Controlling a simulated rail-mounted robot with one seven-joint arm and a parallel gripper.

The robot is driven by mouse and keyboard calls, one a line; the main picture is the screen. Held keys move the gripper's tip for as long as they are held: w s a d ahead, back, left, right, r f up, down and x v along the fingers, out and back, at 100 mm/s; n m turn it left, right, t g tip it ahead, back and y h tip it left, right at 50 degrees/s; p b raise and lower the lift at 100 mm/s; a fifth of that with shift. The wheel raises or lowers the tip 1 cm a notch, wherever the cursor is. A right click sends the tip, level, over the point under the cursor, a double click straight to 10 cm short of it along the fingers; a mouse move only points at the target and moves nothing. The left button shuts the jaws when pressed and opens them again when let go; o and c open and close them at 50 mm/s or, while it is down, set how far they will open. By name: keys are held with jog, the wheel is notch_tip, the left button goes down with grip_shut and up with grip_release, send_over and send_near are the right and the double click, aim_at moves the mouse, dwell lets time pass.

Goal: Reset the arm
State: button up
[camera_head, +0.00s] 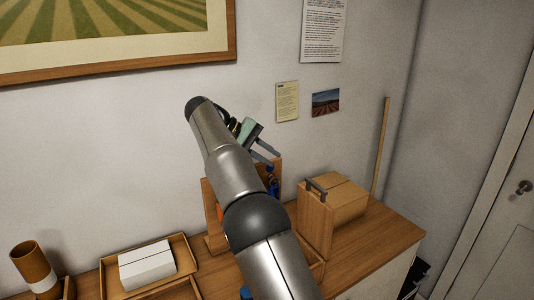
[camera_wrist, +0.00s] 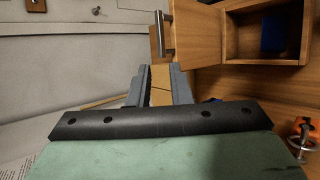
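My gripper (camera_head: 267,153) is in the middle of the head view, at the end of my raised arm, in front of the wall and above the wooden furniture top. Its two grey fingers stand apart with nothing held between them. The wrist view also shows the fingers (camera_wrist: 159,88) apart. A brown box surface shows through the gap, beyond the fingertips. My arm hides part of the wooden stand behind it.
A wooden panel with a dark handle (camera_head: 316,189) stands beside a cardboard box (camera_head: 343,197) at right. An open wooden compartment (camera_wrist: 293,58) and an orange item (camera_wrist: 303,128) lie right in the wrist view. A white box (camera_head: 147,266) sits in a tray at left.

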jog(key=shift+a+r, duration=0.1)
jog(key=s+d+f+y, duration=0.3)
jog(key=s+d+y, duration=0.2)
jog(key=s+d, duration=0.6)
jog(key=s+f+m+y, duration=0.1)
jog(key=s+f+y, duration=0.1)
jog(key=s+f, duration=0.3)
jog(key=s+a+f+m+t+y+b, duration=0.1)
jog(key=s+f, duration=0.4)
jog(key=s, duration=0.8)
jog(key=s+f+m+y, duration=0.1)
jog(key=s+f+y, duration=0.1)
jog(key=s+f, duration=0.4)
jog(key=s, duration=0.3)
jog(key=shift+s+a+y, duration=0.15)
jog(key=shift+s+y, duration=0.1)
jog(key=shift+y, duration=0.15)
